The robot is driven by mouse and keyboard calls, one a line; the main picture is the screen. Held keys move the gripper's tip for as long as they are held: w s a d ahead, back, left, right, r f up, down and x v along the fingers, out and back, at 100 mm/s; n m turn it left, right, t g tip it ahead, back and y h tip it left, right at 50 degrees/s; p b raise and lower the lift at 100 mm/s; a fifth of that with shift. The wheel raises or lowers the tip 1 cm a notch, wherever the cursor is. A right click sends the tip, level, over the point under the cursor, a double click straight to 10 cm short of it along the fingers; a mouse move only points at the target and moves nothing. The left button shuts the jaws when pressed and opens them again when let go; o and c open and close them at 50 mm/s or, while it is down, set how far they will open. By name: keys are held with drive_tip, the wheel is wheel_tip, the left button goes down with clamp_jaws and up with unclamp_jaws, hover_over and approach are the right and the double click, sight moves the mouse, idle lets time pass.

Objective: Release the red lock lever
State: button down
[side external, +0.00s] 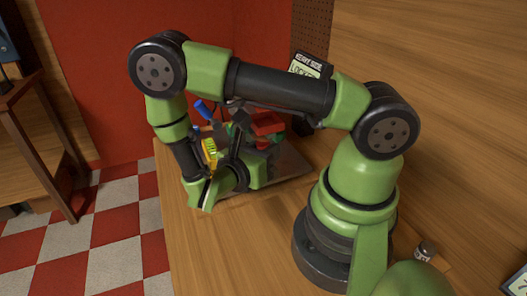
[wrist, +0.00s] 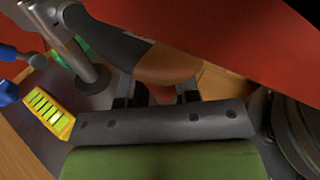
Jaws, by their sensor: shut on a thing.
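In the side external view a red part (side external: 267,123) sits on the fixture over a grey base plate (side external: 290,165); I cannot tell how much of it is the lock lever. My gripper (side external: 238,148) is low beside it, its fingertips partly hidden. In the wrist view my gripper's dark fingers (wrist: 157,92) reach up to a dark grey handle with an orange-brown end (wrist: 168,64) and are shut on it. I cannot tell whether this is the lever. A broad red surface (wrist: 235,35) lies behind it, either wall or fixture.
A yellow-green block (side external: 210,150) stands left of the gripper, close by in the wrist view (wrist: 48,110). A blue handle (side external: 203,108) rises behind it. A sign (side external: 306,66) stands at the back, partly covered by my arm. The table's front is clear.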

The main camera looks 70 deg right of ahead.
drive_tip(key=c, duration=0.8)
unclamp_jaws()
drive_tip(key=shift+c, duration=0.2)
drive_tip(key=v, duration=1)
